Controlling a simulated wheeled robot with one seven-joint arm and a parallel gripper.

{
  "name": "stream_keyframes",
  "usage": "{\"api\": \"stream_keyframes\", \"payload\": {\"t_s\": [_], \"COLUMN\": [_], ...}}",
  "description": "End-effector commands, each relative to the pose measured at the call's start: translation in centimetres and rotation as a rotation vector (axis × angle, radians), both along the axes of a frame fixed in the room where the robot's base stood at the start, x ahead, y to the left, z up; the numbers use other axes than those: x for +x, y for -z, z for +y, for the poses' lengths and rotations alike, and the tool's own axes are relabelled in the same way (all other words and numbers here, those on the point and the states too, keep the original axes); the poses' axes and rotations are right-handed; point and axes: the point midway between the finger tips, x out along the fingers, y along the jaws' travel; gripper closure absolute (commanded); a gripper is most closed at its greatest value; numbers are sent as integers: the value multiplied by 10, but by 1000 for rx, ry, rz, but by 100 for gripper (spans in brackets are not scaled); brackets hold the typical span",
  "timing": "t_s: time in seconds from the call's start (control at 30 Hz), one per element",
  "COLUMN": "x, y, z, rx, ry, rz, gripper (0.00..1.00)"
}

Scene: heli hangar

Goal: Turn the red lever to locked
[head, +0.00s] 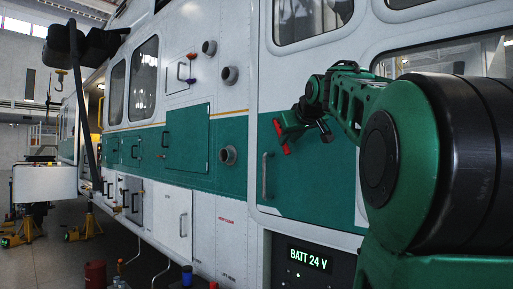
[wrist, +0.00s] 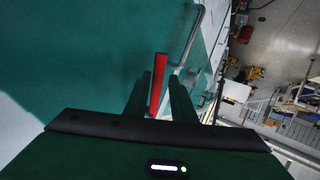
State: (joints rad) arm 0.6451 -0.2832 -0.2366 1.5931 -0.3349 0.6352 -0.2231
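In the wrist view the red lever (wrist: 159,82) shows as a bar between the two dark fingers of my gripper (wrist: 161,88). A narrow gap shows between the lever and the right finger, so the gripper looks open around it. The lever's mount is hidden.
Round ports (head: 227,155) stick out to the left. A lit "BATT 24 V" display (head: 309,259) is below. Yellow stands (head: 85,229) are on the floor.

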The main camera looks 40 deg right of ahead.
Motion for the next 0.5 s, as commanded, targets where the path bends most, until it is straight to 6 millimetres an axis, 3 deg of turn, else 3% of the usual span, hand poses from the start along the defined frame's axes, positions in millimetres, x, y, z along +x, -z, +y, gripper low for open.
{"api": "stream_keyframes", "payload": {"t_s": [0.23, 0.5], "x": [31, 44], "y": [15, 21], "z": [-20, -28], "rx": [1, 0], "ry": [0, 1], "rz": [2, 0], "gripper": [77, 77]}}
